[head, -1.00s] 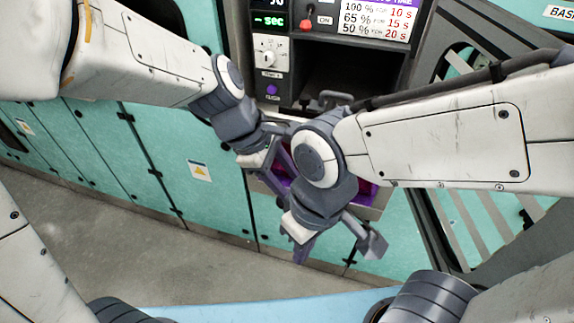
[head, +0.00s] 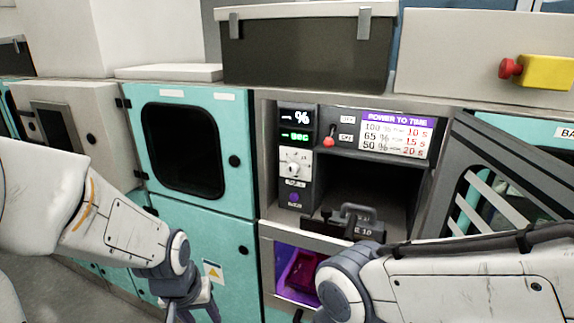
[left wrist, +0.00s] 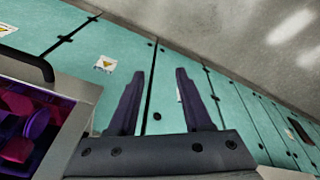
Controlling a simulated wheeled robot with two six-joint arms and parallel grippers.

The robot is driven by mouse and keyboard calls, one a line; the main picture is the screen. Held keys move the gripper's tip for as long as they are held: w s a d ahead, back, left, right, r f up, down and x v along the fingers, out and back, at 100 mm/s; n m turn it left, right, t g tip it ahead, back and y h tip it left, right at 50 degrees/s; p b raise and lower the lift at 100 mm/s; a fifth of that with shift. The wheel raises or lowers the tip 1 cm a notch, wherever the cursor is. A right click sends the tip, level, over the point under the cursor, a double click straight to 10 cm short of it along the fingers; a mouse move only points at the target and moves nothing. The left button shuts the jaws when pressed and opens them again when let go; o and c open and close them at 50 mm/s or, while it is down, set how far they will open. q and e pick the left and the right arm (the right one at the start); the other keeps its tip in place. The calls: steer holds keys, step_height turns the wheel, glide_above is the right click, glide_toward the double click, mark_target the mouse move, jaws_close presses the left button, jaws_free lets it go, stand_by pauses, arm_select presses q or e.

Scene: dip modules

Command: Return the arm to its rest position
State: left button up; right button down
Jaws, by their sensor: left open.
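My left gripper (left wrist: 160,72) shows in the left wrist view with its two dark fingers apart and nothing between them. It points at the teal cabinet fronts. In the head view my left arm comes in from the left and bends down, and its gripper (head: 188,309) is partly cut off by the bottom edge. My right arm reaches in from the right, in front of the bay with the purple-lit drawer (head: 290,284). The right gripper lies below the picture and cannot be seen.
A control panel (head: 295,160) with a dial stands beside an open dark bay (head: 365,190). A dark weight-like block with a handle (head: 350,222) sits at its lower front. A grey slatted frame (head: 490,180) leans at right. Teal cabinets (head: 190,150) line the left; floor shows lower left.

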arm_select(q)
steer(key=s+d+f+m+g+b, duration=0.2)
steer(key=s+d+m+b, duration=0.5)
steer(key=s, duration=0.7)
steer(key=d+m, duration=0.2)
steer(key=d, duration=0.2)
steer(key=shift+s+d+g+h, duration=0.2)
steer(key=shift+d+g+h, duration=0.1)
steer(key=shift+d, duration=0.05)
